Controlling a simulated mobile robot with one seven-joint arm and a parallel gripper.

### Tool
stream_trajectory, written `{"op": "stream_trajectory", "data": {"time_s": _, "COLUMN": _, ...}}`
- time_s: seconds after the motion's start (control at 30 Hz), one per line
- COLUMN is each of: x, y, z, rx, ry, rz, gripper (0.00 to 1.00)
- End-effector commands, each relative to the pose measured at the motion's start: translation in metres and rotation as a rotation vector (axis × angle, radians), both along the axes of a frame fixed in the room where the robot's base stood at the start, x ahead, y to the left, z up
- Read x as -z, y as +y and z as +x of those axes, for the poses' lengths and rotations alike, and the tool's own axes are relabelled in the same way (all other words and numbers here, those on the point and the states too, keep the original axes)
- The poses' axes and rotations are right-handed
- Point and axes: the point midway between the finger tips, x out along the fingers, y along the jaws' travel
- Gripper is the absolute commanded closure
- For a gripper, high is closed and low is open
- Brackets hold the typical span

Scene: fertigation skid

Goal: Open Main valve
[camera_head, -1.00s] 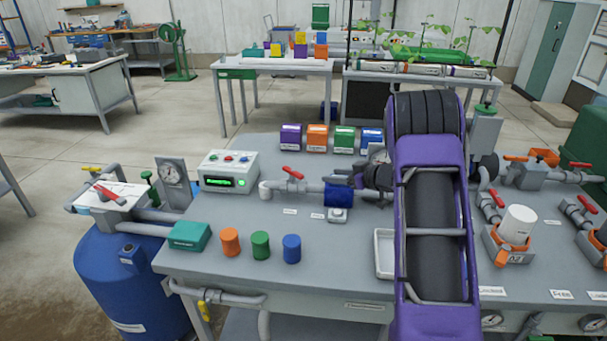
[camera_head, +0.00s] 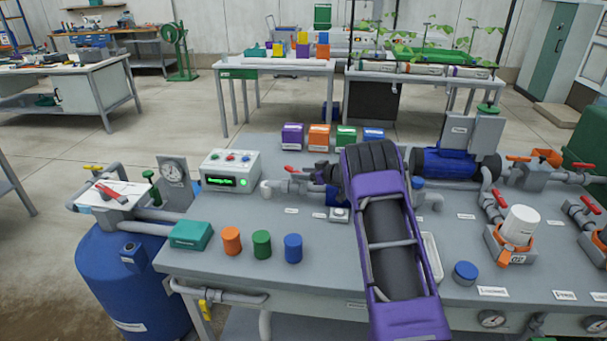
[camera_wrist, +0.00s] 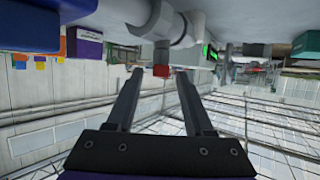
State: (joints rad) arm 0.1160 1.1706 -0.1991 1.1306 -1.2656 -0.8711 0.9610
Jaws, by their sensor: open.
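A grey pipe valve with a red handle (camera_head: 292,170) sits on the bench to the right of the control box; I cannot read a label that marks it as the Main valve. In the wrist view its red handle (camera_wrist: 162,71) shows below the grey pipe fitting (camera_wrist: 163,28), between my fingertips in the picture. My gripper (camera_wrist: 159,75) is open and empty, its two fingers on either side of the handle in view; I see no contact. In the head view my purple arm partly hides the gripper and the pipe beside the valve.
The control box (camera_head: 231,170) with a lit green display stands left of the valve. Purple, orange, green and blue boxes stand behind it. A teal box (camera_head: 191,236) and coloured cylinders line the front. A blue pump (camera_head: 442,163) and other red-handled valves (camera_head: 499,197) are on the right.

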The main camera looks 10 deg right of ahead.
Motion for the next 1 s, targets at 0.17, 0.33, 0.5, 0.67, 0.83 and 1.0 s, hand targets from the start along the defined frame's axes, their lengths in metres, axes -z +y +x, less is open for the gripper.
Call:
{"op": "stream_trajectory", "data": {"time_s": 0.17, "x": 0.0001, "y": -0.0001, "z": -0.0001, "rx": 0.000, "ry": 0.000, "rz": 0.000, "gripper": 0.47}}
{"op": "stream_trajectory", "data": {"time_s": 0.33, "x": 0.0001, "y": -0.0003, "z": -0.0002, "rx": 0.000, "ry": 0.000, "rz": 0.000, "gripper": 0.74}}
{"op": "stream_trajectory", "data": {"time_s": 0.5, "x": 0.0000, "y": -0.0003, "z": -0.0003, "rx": 0.000, "ry": 0.000, "rz": 0.000, "gripper": 1.00}}
{"op": "stream_trajectory", "data": {"time_s": 0.67, "x": 0.0000, "y": -0.0003, "z": -0.0004, "rx": 0.000, "ry": 0.000, "rz": 0.000, "gripper": 1.00}}
{"op": "stream_trajectory", "data": {"time_s": 0.83, "x": -0.0004, "y": -0.0016, "z": 0.0012, "rx": -0.021, "ry": -0.003, "rz": 0.002, "gripper": 1.00}}
{"op": "stream_trajectory", "data": {"time_s": 1.0, "x": -0.0001, "y": -0.0050, "z": 0.0048, "rx": -0.105, "ry": -0.007, "rz": 0.002, "gripper": 1.00}}
